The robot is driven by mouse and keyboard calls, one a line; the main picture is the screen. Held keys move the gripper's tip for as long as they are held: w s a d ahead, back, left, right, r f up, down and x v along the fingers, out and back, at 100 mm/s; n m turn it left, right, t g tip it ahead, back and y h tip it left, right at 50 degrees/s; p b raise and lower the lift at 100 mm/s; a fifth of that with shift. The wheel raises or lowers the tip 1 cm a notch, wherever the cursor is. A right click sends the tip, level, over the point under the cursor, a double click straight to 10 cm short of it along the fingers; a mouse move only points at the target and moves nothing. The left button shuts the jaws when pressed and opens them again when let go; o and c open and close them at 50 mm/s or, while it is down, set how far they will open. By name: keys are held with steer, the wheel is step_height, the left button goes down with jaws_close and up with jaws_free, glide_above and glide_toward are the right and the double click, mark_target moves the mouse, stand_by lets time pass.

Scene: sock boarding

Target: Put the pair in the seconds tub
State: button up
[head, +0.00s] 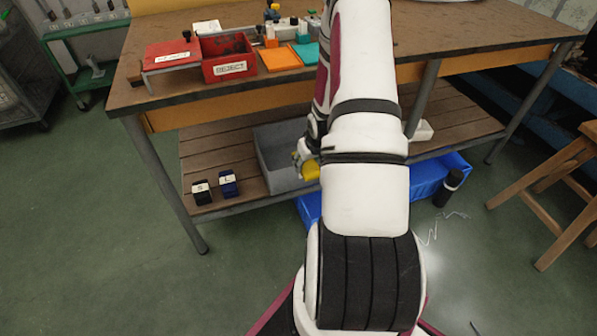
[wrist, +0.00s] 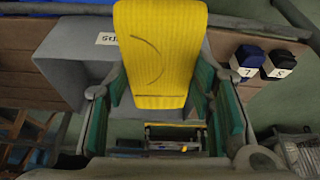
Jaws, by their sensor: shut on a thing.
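A yellow ribbed sock pair (wrist: 160,50) fills the middle of the wrist view, between the teal pads of my gripper (wrist: 162,100). My gripper is shut on it. In the head view the yellow pair (head: 309,170) shows only in part beside my forearm, at the right end of the grey tub (head: 290,182) on the lower shelf. In the wrist view the grey tub (wrist: 70,55) lies behind and left of the pair, with a white label partly hidden by the pair. I cannot tell whether the pair is over the tub's rim or beside it.
A red bin labelled REJECT (head: 228,70) stands on the bench top above.

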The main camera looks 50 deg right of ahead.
steer(key=s+d+f+b, duration=0.3)
steer(key=s+d+f, duration=0.15)
steer(key=f, duration=0.25)
steer(key=w+d+m+b, duration=0.1)
steer(key=w+d+b, duration=0.1)
steer(key=w+d, duration=0.45)
steer(key=w+d+b, duration=0.3)
steer(key=w, duration=0.6)
steer(key=shift+f+b, duration=2.05)
steer(key=shift+f, duration=3.75)
steer(key=shift+f, duration=0.1)
steer(key=shift+f+b, duration=0.35)
steer(key=shift+b, duration=0.05)
steer(key=shift+f, duration=0.2)
steer(key=o, duration=1.3)
steer(key=shift+c, duration=0.2)
